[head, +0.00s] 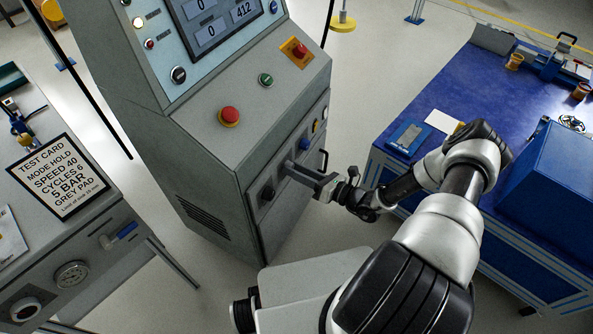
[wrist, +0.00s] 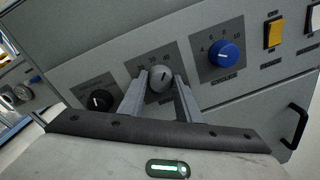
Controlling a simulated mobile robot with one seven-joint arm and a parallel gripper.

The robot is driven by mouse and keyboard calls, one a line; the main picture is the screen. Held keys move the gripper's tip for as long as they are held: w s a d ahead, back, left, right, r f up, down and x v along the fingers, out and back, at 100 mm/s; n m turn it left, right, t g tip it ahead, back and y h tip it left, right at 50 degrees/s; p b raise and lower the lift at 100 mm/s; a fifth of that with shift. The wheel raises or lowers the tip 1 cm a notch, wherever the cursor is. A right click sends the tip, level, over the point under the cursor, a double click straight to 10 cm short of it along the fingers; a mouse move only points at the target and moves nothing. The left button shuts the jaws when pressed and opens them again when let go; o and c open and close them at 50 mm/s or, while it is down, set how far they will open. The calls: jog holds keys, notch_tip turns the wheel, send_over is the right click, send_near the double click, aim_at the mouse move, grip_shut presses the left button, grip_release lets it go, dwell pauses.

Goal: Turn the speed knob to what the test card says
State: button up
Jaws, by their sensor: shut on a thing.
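The test card (head: 58,176) lies on the grey bench at left and reads MODE HOLD, SPEED 40, CYCLES 6, 5 BAR, GREY PAD. In the wrist view my gripper (wrist: 161,82) is shut on the grey middle knob (wrist: 160,79) of the cabinet front, one finger on each side. A dark line on the knob's face points roughly upward; the scale numbers around it are small and partly hidden by the fingers. In the head view my gripper (head: 291,169) reaches the cabinet's side panel and hides this knob.
The middle knob sits between a black knob (wrist: 99,101) and a blue CYCLES knob (wrist: 223,53). A yellow switch (wrist: 274,33) and a black handle (wrist: 298,124) are farther right. The cabinet top has a red button (head: 229,116). A blue-topped bench (head: 440,92) stands right.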

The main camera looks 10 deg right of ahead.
jog(key=o, duration=1.1)
jog(key=shift+c, duration=0.2)
jog(key=p+v, duration=0.1)
jog(key=v, duration=1.6)
jog(key=shift+s+d, duration=0.15)
jog(key=shift+d, duration=0.05)
